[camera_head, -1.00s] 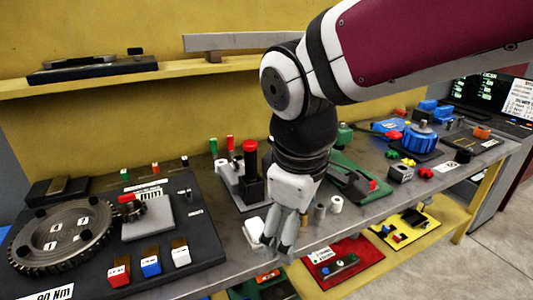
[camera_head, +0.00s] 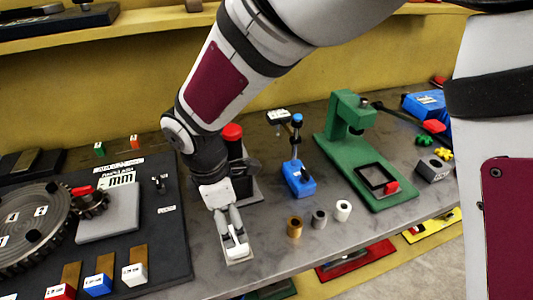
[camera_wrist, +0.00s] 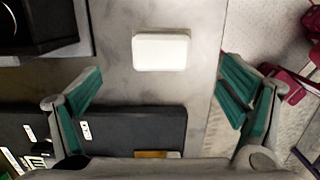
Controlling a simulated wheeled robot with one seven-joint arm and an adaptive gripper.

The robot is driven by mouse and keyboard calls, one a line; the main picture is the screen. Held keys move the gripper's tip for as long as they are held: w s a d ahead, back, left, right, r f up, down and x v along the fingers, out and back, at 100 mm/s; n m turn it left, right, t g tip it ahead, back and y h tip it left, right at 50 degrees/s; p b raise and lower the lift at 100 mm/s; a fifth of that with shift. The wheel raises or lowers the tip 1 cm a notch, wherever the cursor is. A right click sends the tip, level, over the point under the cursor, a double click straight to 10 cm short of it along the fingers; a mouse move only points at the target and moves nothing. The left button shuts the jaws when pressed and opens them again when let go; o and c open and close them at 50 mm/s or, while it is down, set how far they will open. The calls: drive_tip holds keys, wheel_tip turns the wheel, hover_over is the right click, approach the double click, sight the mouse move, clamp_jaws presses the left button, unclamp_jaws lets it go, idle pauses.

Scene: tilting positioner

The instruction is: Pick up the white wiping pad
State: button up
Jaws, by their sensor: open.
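The white wiping pad (camera_wrist: 161,52) lies flat on the grey bench top, near the bench's front edge. In the wrist view it is in the upper middle, above the line between my fingertips. My gripper (camera_wrist: 160,92) is open and empty, with a finger to each side and the pad apart from both. In the head view my gripper (camera_head: 233,236) points down over the bench front. The pad (camera_head: 238,252) shows there at the fingertips, partly hidden by them.
A dark board with a gear (camera_head: 36,225) and colored blocks is at left. A black post with a red top (camera_head: 232,132) stands behind my gripper. Three small cylinders (camera_head: 319,219) stand at right, before a green press (camera_head: 345,130). The bench edge is close in front.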

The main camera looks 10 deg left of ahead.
sight(234, 237)
wheel_tip(234, 237, down, 3)
drive_tip(key=shift+d+f, duration=0.15)
drive_tip(key=shift+f, duration=0.05)
drive_tip(key=shift+f+p, duration=0.3)
drive_tip(key=shift+f, duration=2.45)
drive_tip(key=c, duration=1.3)
